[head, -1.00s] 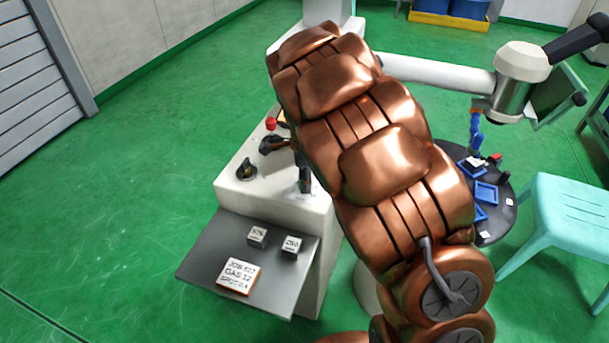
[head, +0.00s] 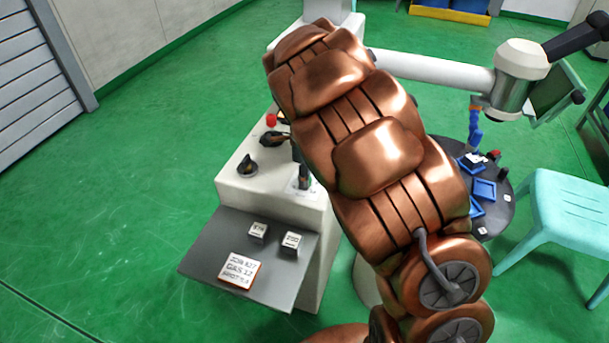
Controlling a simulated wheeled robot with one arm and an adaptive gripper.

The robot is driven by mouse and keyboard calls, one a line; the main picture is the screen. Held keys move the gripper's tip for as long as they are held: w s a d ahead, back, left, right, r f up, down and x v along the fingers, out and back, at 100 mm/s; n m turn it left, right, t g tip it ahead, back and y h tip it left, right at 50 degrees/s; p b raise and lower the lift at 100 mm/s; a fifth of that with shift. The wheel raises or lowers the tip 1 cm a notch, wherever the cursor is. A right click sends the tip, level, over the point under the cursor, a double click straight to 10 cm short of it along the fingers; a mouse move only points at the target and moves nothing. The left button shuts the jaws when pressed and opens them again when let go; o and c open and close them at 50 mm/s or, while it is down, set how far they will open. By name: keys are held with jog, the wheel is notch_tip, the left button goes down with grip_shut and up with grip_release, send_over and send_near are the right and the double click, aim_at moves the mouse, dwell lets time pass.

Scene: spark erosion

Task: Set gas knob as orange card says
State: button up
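The orange-edged card (head: 240,270) lies on the grey shelf at the front of the white machine. Its middle line reads GAS 12; the smaller lines above and below are blurred. A black knob (head: 247,165) sits on the machine's top near its left edge. A second dark, knob-like shape (head: 273,139) lies behind it, beside my arm. I cannot tell which is the gas knob, and no scale is legible. My copper arm covers the right part of the panel. A dark upright piece (head: 304,178) shows at its edge; I cannot tell whether it belongs to my gripper, which is otherwise hidden.
The grey shelf (head: 210,258) also holds two small white-topped blocks (head: 258,231) (head: 291,241). A red button (head: 271,120) stands farther back on the machine. A round dark table (head: 497,215) with blue trays and a turquoise chair (head: 570,215) are at right. The green floor at left is clear.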

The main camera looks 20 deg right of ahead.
jog(key=o, duration=0.4)
notch_tip(320, 180, up, 12)
jog(key=shift+f, duration=0.1)
dwell(0.6)
jog(key=shift+s, duration=0.1)
